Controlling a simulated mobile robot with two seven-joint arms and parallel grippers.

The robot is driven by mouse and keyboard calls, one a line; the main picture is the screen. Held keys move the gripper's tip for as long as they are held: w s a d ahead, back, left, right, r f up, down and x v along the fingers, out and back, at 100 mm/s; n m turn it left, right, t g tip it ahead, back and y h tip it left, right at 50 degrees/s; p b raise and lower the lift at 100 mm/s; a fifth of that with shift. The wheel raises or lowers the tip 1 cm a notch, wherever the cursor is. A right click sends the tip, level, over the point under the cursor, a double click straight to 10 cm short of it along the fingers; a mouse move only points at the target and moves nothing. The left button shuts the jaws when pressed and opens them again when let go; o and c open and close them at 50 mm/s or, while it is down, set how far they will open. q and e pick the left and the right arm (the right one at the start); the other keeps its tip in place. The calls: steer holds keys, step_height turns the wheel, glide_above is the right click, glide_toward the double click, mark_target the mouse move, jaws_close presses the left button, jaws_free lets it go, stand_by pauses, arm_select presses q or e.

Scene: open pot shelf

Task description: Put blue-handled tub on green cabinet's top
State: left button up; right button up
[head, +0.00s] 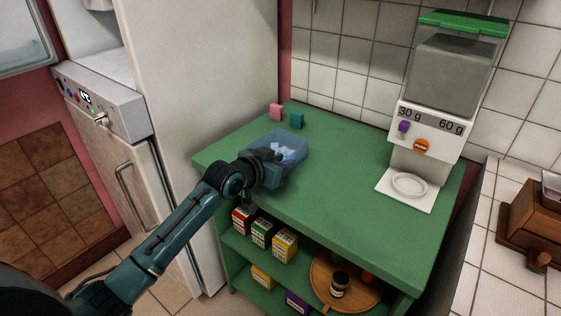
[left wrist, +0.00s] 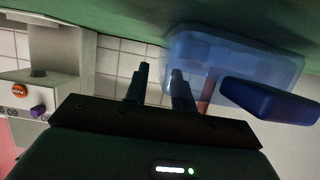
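The translucent blue tub (head: 295,146) stands on the green cabinet's top (head: 345,190), near its left end. Whitish shapes show through or in it; I cannot tell what they are. In the left wrist view, which looks upside down, the tub (left wrist: 215,55) appears to rest on the green surface, and its dark blue handle (left wrist: 268,100) sticks out towards the camera. My left gripper (head: 274,157) is at the tub's near side. Its two fingers (left wrist: 160,76) are apart with nothing seen between them, and the handle lies to their right. My right gripper is out of view.
A pink block (head: 276,112) and a teal block (head: 296,120) stand behind the tub. A dispenser (head: 430,120) stands at the top's right end. Small boxes (head: 262,233) and a round wooden tray (head: 322,285) are on the shelves below. The top's middle is clear.

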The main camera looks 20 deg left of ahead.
arm_select(q)
steer(key=shift+r, duration=0.2)
steer(key=v, duration=1.2)
steer(key=s+d+f, duration=0.3)
steer(key=s+f, duration=0.3)
steer(key=s, duration=0.1)
steer(key=s+d+f+n+g, duration=0.1)
steer(key=s+d+f, duration=0.3)
steer(key=s+f, duration=0.2)
steer(key=s+d+f, duration=0.3)
steer(key=s+f, duration=0.3)
steer(key=s, duration=0.2)
steer(key=shift+d+g+p, duration=0.25)
steer(key=shift+g+p, duration=0.05)
steer(key=shift+p, duration=0.1)
steer(key=shift+f, duration=0.15)
